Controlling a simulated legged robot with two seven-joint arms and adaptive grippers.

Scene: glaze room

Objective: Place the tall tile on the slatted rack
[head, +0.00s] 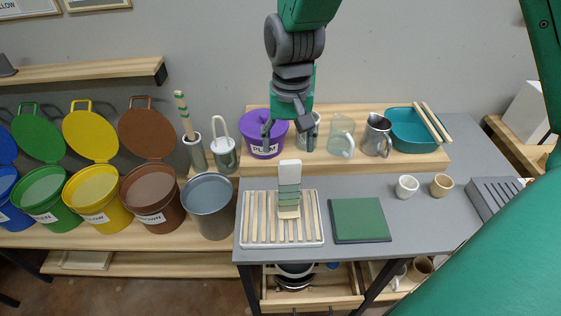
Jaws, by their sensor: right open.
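The tall tile (289,173) has a white top, bands of green shades and a pale beige foot. It stands upright on the slatted rack (257,230), right of the rack's middle. The rack has pale wooden slats in a white frame and lies on the grey table. My right gripper (287,141) hangs above the tile with its fingers spread and nothing between them. A small gap shows between the fingertips and the tile's top. My left gripper is not in view.
A green square board (358,220) lies just right of the rack. Behind it, a wooden shelf holds a purple pot (262,147), a glass jug (341,136), a metal pitcher (376,136) and a teal basin (412,143). Two small cups (406,187) stand farther right. Glaze buckets line the left.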

